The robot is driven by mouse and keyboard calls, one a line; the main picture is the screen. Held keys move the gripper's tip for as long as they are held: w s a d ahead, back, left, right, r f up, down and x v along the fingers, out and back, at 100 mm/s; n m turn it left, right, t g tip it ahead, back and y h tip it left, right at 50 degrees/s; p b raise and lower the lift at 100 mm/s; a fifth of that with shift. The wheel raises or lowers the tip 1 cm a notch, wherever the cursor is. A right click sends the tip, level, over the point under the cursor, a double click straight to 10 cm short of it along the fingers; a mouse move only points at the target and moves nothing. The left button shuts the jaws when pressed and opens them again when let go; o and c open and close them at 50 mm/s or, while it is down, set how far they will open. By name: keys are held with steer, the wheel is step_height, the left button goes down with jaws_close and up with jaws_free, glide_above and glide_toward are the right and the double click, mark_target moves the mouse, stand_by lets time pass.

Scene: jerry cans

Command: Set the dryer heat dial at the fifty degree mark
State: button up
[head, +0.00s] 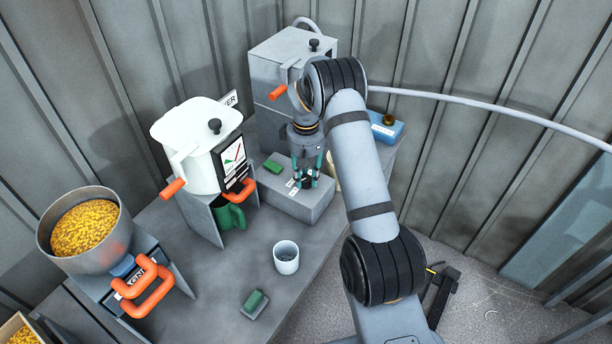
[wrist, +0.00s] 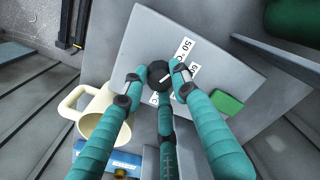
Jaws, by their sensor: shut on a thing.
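The heat dial (wrist: 158,70) is a small black knob with a white pointer line, on top of a grey box (wrist: 150,30). A white "50 °C" label (wrist: 186,48) lies beside the dial, up and to the right in the wrist view. Other labels are partly hidden by the fingers. The pointer line seems to slant up to the right, but its exact mark is hard to tell. My gripper (wrist: 159,77) is shut on the dial from above, with teal fingers around it. In the head view my gripper (head: 304,183) stands over the grey box (head: 305,208) and mostly hides the dial.
A green block (wrist: 227,103) lies on the box top. A cream mug (wrist: 105,118) and a blue box (head: 388,127) stand nearby. A white hopper machine (head: 190,135), a grey cup (head: 286,258) and a bowl of yellow grain (head: 62,250) are on the bench.

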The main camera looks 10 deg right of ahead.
mark_target(306, 178)
steer(key=o, duration=1.1)
steer(key=shift+o, duration=0.2)
step_height(306, 178, up, 12)
step_height(306, 178, down, 12)
steer(key=shift+f, duration=0.1)
stand_by(0.5)
